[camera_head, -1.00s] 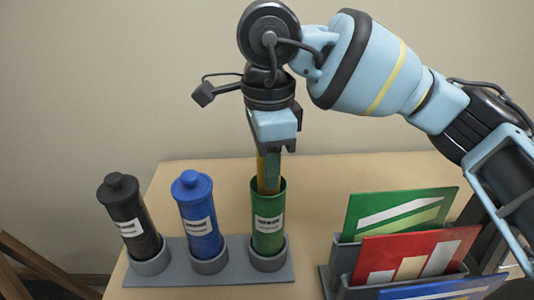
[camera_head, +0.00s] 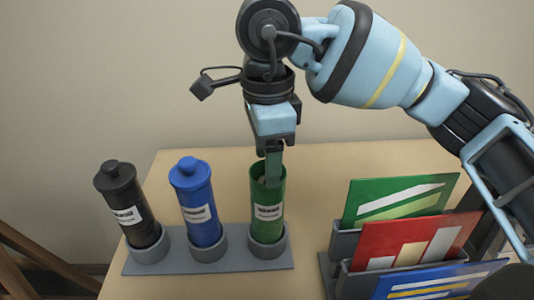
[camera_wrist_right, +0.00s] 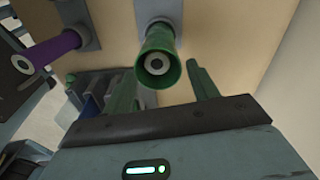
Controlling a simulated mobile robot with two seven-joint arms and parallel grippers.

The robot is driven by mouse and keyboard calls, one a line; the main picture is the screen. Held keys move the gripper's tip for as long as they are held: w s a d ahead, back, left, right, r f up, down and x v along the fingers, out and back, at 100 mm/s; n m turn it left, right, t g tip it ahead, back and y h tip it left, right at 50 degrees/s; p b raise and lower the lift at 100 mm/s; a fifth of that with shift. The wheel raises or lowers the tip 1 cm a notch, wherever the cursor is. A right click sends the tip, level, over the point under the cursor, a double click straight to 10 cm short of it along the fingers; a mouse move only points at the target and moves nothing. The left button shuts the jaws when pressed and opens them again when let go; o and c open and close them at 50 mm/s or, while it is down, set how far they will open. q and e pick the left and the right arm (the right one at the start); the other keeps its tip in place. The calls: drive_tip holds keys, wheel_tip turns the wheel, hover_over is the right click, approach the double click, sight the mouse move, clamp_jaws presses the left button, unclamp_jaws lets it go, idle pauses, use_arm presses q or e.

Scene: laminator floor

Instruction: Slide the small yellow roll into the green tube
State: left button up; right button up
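The green tube (camera_head: 268,222) stands upright in the right socket of the grey base, its mouth open at the top. My right gripper (camera_head: 273,184) points down at the tube's mouth. In the right wrist view its two green fingers (camera_wrist_right: 160,72) are spread apart with nothing gripped between them. That view also shows the green tube (camera_wrist_right: 157,45) with a pale ring-shaped end (camera_wrist_right: 155,65) with a dark centre inside its mouth. This seems to be the end of the small yellow roll; its yellow side is hidden. My left gripper is not in view.
A black capped tube (camera_head: 127,208) and a blue capped tube (camera_head: 197,205) stand left of the green one in the grey base (camera_head: 180,262). A grey rack (camera_head: 340,245) with green, red and blue folders stands at the right. Bare table lies behind them.

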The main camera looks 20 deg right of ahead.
drive_tip(key=shift+f, duration=0.15)
wheel_tip(320, 180, up, 8)
idle(0.5)
idle(1.1)
